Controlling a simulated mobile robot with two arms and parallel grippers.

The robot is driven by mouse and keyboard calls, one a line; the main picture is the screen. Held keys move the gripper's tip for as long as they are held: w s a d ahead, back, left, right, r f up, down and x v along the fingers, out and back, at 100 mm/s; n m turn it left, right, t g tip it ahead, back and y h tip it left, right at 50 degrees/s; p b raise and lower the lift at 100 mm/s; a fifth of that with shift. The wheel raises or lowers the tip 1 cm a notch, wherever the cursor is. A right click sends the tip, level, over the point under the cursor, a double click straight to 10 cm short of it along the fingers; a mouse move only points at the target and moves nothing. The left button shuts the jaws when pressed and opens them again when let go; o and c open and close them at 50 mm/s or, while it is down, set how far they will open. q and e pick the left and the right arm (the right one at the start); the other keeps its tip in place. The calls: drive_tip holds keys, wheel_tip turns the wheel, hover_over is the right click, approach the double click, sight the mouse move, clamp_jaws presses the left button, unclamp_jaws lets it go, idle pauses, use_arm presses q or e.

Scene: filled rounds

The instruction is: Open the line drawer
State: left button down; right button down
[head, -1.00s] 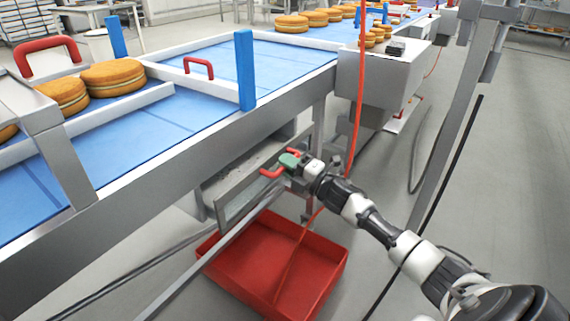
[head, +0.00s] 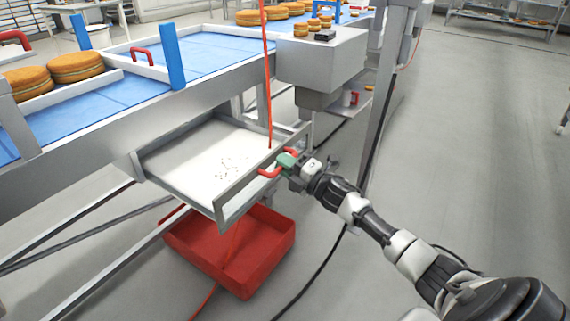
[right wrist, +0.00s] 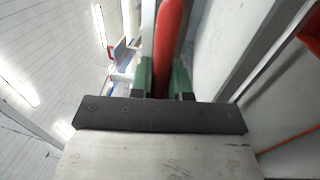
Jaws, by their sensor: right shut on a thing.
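The line drawer (head: 222,203) is a shallow metal tray under the conveyor. It stands pulled out, with its pale floor and some dark crumbs showing. Its red handle (head: 268,172) is on the front panel. My right gripper (head: 285,162), with green fingers, is shut on the handle. In the right wrist view the red handle bar (right wrist: 170,50) runs between the green fingers. My left gripper is not in view.
A red crate (head: 270,245) stands on the floor below the drawer. The conveyor (head: 205,55) above carries several filled rounds (head: 75,67). An orange cable (head: 267,80) hangs in front of the drawer. A grey post (head: 385,90) stands right of it. The floor at right is clear.

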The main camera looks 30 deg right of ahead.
drive_tip(key=shift+s+d+f, duration=0.1)
drive_tip(key=shift+s, duration=0.1)
drive_tip(key=c, duration=1.2)
unclamp_jaws()
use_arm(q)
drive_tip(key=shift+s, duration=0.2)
use_arm(e)
drive_tip(key=shift+o, duration=0.5)
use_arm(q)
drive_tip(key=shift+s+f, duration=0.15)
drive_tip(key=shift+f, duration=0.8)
use_arm(e)
drive_tip(key=v, duration=1)
drive_tip(key=shift+s, duration=0.35)
